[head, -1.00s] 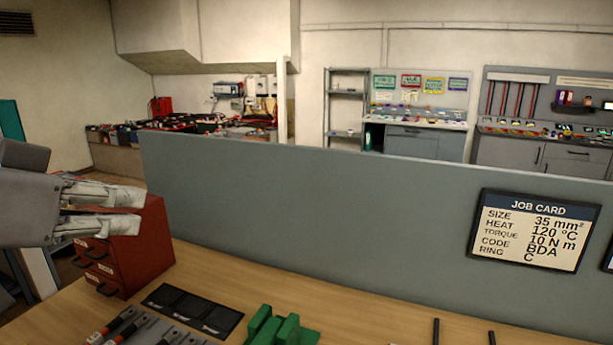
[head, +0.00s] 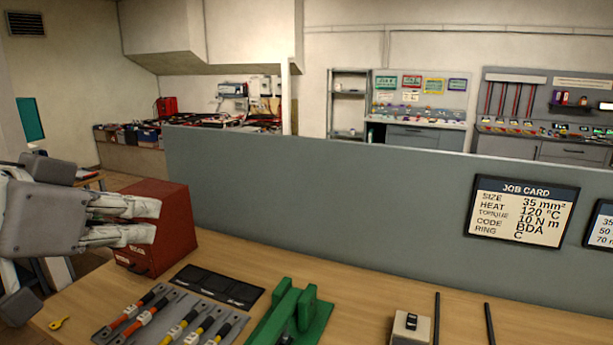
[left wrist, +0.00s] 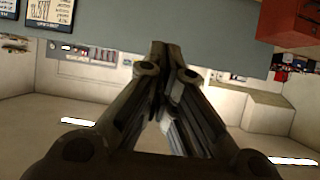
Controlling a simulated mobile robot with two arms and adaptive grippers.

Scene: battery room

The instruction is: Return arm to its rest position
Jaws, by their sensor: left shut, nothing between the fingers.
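My left gripper (head: 150,221) is at the left of the head view, raised in front of the red drawer cabinet (head: 176,235) and hiding part of it. Its fingers are together with nothing between them. In the left wrist view the fingers (left wrist: 160,48) meet at their tips, and the room appears upside down behind them. My right gripper is in neither view.
A wooden bench (head: 355,295) carries a tray of cables (head: 165,325), a black mat (head: 218,286), a green tool (head: 290,315), a small beige box (head: 411,325) and a yellow key (head: 60,323). A grey partition (head: 320,195) with a job card (head: 521,212) stands behind.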

